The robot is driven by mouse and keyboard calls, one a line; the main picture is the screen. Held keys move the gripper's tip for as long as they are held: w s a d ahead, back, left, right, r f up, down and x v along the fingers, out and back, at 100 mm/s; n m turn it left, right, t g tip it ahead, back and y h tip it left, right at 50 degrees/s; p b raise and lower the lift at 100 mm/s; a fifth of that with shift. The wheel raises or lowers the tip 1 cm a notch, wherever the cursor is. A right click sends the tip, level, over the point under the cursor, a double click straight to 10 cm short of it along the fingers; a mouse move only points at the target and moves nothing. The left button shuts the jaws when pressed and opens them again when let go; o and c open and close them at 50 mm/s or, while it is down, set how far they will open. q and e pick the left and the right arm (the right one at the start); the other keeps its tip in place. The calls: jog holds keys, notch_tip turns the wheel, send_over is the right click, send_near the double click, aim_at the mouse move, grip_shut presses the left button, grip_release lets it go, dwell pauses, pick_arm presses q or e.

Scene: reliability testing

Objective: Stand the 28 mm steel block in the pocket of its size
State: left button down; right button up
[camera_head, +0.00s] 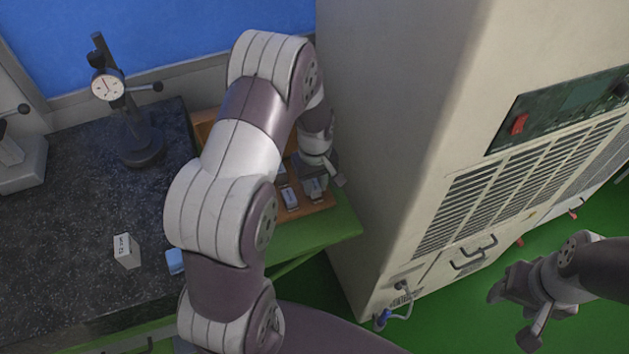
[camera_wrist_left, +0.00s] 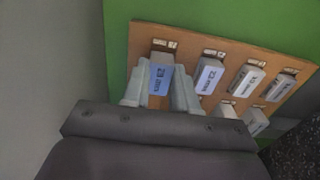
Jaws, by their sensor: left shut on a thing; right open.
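The steel block (camera_wrist_left: 160,78) with a blue-tinted label that seems to read 28 mm is between the fingers of my left gripper (camera_wrist_left: 158,88) in the left wrist view. The gripper is shut on it, at the end position of the wooden tray (camera_wrist_left: 188,40). Whether the block is down in its pocket or just above it I cannot tell. In the head view my left gripper (camera_head: 318,168) is at the tray's right end, partly hidden by its own arm. My right gripper (camera_head: 513,312) is open and empty, above the green floor.
A block marked 22 mm (camera_wrist_left: 209,76) and several others stand in the tray. A tall beige cabinet (camera_head: 390,130) rises close to the right. On the dark granite plate (camera_head: 70,220) are a dial gauge stand (camera_head: 140,145), a white labelled block (camera_head: 126,251) and a blue item (camera_head: 175,261).

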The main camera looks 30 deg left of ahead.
pick_arm(q)
jog(key=shift+a+f, duration=0.1)
jog(key=shift+f, duration=0.2)
jog(key=c, duration=0.8)
grip_release()
jog(key=shift+s, duration=0.1)
